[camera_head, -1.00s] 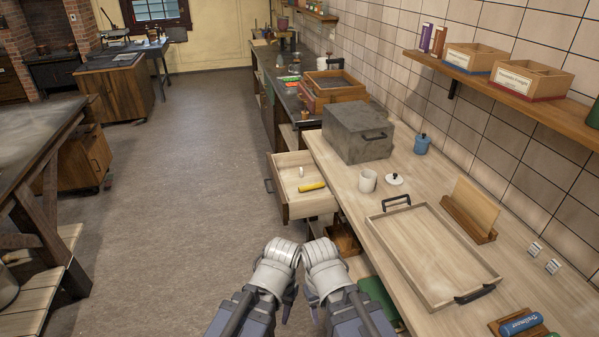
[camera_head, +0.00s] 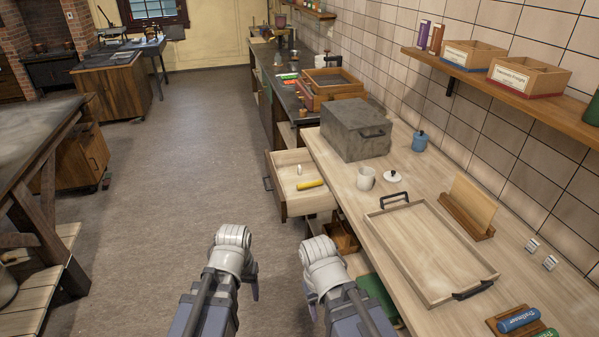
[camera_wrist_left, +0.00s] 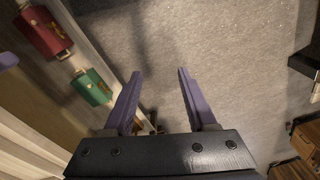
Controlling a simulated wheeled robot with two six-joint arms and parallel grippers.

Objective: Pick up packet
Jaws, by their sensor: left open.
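I cannot tell for sure which thing is the packet. In the left wrist view a red case-like item (camera_wrist_left: 42,32) and a smaller green one (camera_wrist_left: 92,86) lie at the upper left, left of the fingers. My left gripper (camera_wrist_left: 160,73) is open and empty, with bare floor between its fingers. In the head view it (camera_head: 253,288) hangs over the floor, left of the counter. My right gripper (camera_head: 311,298) is beside the counter's front edge. Its fingers are mostly hidden, so its opening does not show.
An open drawer (camera_head: 276,205) holds a yellow roll-like item (camera_head: 311,184) and a small white item.

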